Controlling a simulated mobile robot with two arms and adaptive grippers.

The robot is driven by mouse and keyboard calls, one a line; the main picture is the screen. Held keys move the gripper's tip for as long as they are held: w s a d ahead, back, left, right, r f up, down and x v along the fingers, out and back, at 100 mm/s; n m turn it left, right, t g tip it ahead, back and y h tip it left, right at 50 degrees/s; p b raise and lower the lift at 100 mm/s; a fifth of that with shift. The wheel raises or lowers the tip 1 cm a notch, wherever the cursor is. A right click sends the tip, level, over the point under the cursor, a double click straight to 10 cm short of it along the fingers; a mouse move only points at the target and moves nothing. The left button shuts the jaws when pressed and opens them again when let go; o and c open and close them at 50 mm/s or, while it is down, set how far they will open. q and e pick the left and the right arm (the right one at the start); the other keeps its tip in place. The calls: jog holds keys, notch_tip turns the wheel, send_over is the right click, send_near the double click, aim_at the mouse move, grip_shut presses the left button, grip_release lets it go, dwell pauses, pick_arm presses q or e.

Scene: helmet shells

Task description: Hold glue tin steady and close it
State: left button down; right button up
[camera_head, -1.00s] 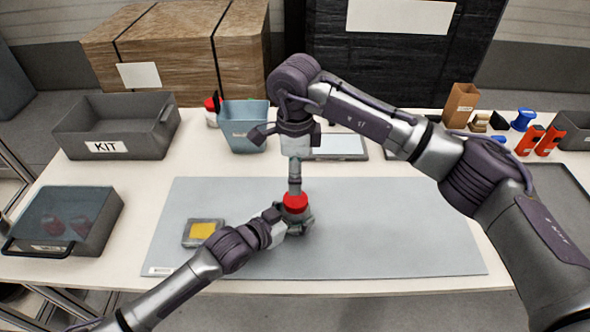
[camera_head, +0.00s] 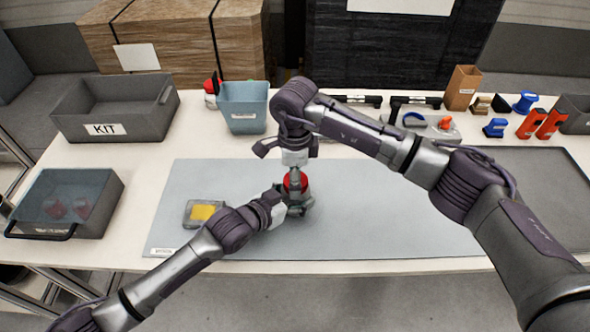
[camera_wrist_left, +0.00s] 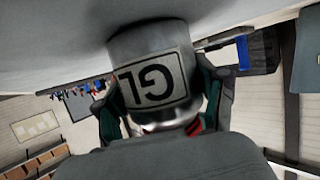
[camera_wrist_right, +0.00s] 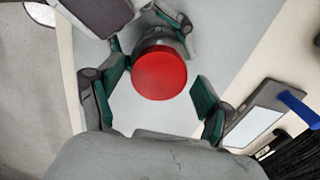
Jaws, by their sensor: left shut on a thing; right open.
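The glue tin (camera_wrist_left: 155,80) is a grey metal can with a white label reading "GL". It stands on the grey mat (camera_head: 390,215). My left gripper (camera_head: 285,203) is shut around the tin's side, with its fingers on both sides in the left wrist view. The red round lid (camera_wrist_right: 160,73) covers the tin's top; it also shows in the head view (camera_head: 296,182). Whether it is fully seated is unclear. My right gripper (camera_wrist_right: 158,92) is open directly above the lid, fingers apart on either side of it; I see no contact.
A grey box with a yellow top (camera_head: 203,213) lies left of the tin. A blue bin (camera_head: 244,105), the KIT crate (camera_head: 115,110) and a lidded grey box (camera_head: 65,203) stand around the left and back. Tools line the back right. The mat's right half is clear.

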jog(key=c, duration=1.2)
jog(key=m, duration=0.3)
jog(key=shift+c, duration=0.2)
jog(key=m, duration=0.4)
jog(key=o, duration=1.3)
jog(key=shift+r, duration=2.25)
